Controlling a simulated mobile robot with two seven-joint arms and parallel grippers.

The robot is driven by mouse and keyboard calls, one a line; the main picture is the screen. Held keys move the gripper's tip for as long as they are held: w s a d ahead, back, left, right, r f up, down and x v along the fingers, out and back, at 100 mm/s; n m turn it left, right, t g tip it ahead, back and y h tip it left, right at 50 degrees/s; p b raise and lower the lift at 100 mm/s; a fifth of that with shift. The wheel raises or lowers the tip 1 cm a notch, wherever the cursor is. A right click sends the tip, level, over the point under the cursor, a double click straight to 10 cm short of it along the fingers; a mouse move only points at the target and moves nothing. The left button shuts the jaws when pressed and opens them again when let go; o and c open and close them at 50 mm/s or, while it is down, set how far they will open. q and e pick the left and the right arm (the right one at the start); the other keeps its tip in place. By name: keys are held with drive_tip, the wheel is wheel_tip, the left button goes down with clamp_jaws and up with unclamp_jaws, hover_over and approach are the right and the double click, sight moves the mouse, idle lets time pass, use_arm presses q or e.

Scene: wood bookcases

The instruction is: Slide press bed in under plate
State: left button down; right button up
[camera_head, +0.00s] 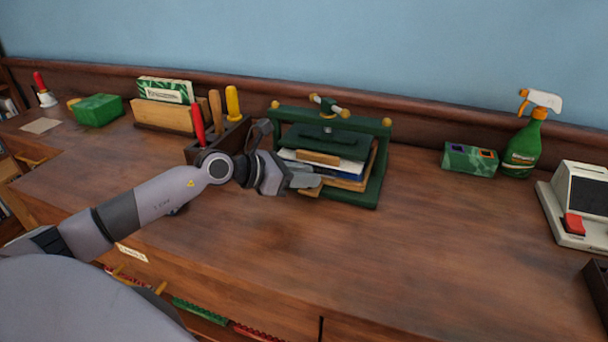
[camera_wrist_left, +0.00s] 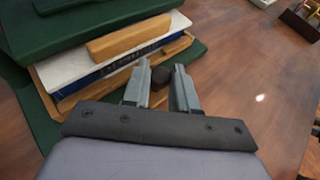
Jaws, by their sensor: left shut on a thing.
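The green book press (camera_head: 372,160) stands on the counter, with gold knobs at its corners and a handle on top. Its green plate (camera_head: 325,142) shows above a stack with a wooden block (camera_head: 318,158) and a white-and-blue book (camera_wrist_left: 110,65). Under the book lies the wooden press bed (camera_head: 350,184), which also shows in the left wrist view (camera_wrist_left: 47,92). It sticks out at the front of the press. My left gripper (camera_head: 307,181) is at the bed's front edge, its fingers shut on a dark knob (camera_wrist_left: 160,76). My right gripper is out of view.
Left of the press is a dark tool holder (camera_head: 205,148) with red, tan and yellow handles. A green box (camera_head: 470,158), a spray bottle (camera_head: 525,145) and a card terminal (camera_head: 580,205) stand to the right. The counter in front of the press is clear.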

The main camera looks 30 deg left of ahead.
use_arm(q)
drive_tip(key=shift+w+a+r, duration=0.1)
drive_tip(key=shift+w+r, duration=0.05)
drive_tip(key=c, duration=1.3)
unclamp_jaws()
drive_tip(key=shift+r, duration=0.1)
drive_tip(key=o, duration=0.4)
drive_tip(key=shift+w, duration=0.15)
drive_tip(key=shift+c, duration=0.2)
drive_tip(key=shift+f, duration=0.2)
